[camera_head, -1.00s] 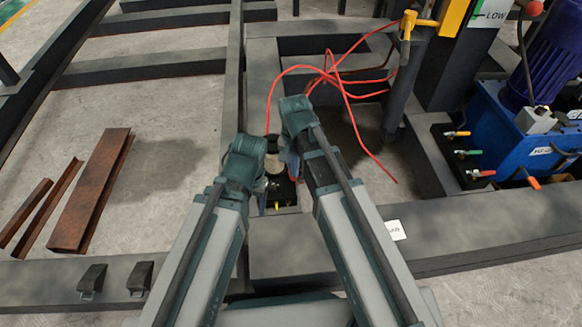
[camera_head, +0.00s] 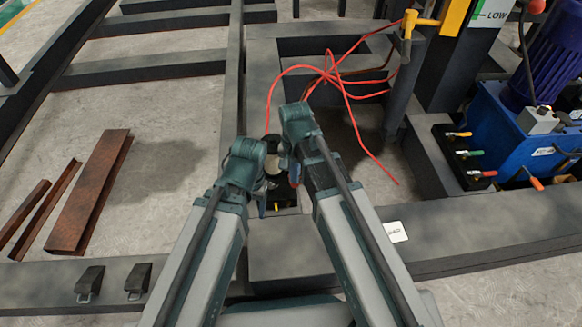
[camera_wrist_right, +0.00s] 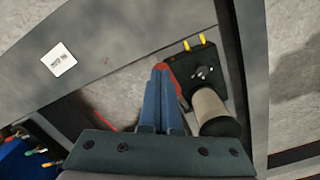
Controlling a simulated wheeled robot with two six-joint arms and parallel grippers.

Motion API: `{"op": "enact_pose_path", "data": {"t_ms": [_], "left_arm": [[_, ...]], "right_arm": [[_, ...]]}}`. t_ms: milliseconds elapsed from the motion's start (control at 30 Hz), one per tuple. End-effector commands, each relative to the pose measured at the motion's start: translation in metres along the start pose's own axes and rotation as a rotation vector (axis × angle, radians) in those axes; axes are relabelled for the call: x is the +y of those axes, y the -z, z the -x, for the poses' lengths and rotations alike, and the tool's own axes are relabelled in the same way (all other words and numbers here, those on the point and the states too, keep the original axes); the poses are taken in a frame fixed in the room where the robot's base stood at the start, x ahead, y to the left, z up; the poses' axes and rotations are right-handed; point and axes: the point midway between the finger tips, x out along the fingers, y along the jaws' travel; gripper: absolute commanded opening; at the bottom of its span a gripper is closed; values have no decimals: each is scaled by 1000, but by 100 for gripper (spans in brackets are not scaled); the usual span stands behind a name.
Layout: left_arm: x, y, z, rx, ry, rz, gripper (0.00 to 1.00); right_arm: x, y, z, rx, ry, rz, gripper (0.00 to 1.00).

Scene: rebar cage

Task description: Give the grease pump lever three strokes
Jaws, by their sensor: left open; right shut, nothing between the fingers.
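The grease pump has a beige cylinder with a dark cap (camera_wrist_right: 210,108) on a black base with yellow fittings. In the head view the pump (camera_head: 276,206) stands between my two arms, partly covered by them. My right gripper (camera_wrist_right: 160,72) is shut, with empty blue fingers beside the pump. A red part (camera_wrist_right: 172,78), perhaps the lever's end, shows right by its fingertips; I cannot tell whether they touch. My left gripper (camera_head: 264,200) is at the pump's left side in the head view; it is open, its fingers small and partly hidden.
Red hoses (camera_head: 330,75) loop behind the pump. Dark frame beams (camera_head: 410,235) surround it. A blue unit with coloured valve handles (camera_head: 500,130) stands at the right. Rusty steel pieces (camera_head: 92,190) lie on the open floor at the left.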

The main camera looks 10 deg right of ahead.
Motion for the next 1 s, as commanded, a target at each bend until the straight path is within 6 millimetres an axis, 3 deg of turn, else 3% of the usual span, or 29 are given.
{"op": "enact_pose_path", "data": {"t_ms": [1000], "left_arm": [[2, 1, -23, 0, 0, 0, 71]], "right_arm": [[7, -13, -24, 0, 0, 0, 0]]}}
